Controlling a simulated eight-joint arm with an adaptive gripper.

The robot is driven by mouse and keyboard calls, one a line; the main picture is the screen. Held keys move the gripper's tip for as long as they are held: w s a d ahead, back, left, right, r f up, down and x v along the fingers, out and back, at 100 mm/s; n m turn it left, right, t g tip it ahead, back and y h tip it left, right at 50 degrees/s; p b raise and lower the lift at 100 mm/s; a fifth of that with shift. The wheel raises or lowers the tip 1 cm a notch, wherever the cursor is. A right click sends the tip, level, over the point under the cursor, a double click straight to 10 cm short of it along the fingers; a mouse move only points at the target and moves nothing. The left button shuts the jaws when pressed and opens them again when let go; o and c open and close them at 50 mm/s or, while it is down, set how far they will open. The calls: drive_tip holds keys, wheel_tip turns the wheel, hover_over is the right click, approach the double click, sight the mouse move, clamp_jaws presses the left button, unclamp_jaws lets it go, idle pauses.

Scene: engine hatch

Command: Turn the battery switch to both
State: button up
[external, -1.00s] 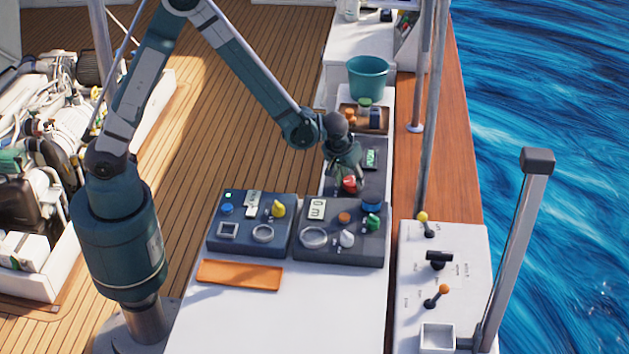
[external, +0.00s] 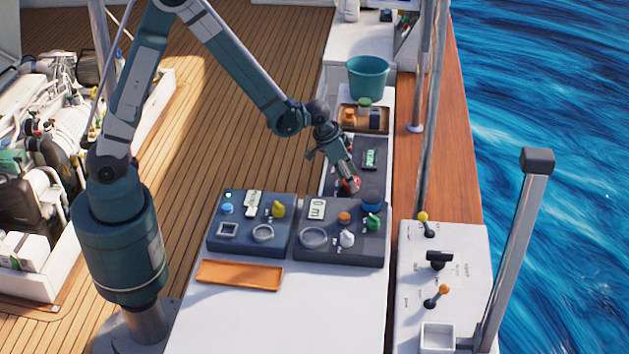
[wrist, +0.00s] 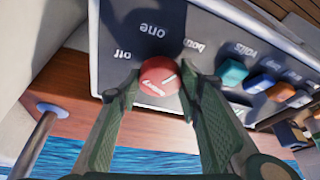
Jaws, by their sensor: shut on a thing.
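The battery switch is a round red knob (wrist: 160,76) on a dark grey panel (wrist: 120,70). Around it are the labels "off" on the left, "one" above and "both" at the upper right. My gripper (wrist: 161,82) is shut on the knob, one finger on each side. In the external view my gripper (external: 352,187) reaches down at the panel's near end and hides most of the red knob (external: 357,183).
Blue and orange controls (wrist: 232,73) lie right of the knob in the wrist view. Two nearer panels (external: 250,240) carry coloured knobs. A teal bucket (external: 368,78) and a wooden tray (external: 345,118) stand beyond. An orange tray (external: 240,275) lies in front.

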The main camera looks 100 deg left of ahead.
drive_tip(key=shift+m, duration=0.5)
drive_tip(key=o, duration=0.9)
drive_tip(key=shift+r, duration=0.1)
drive_tip(key=shift+v, duration=5.9)
drive_tip(key=shift+a, duration=0.15)
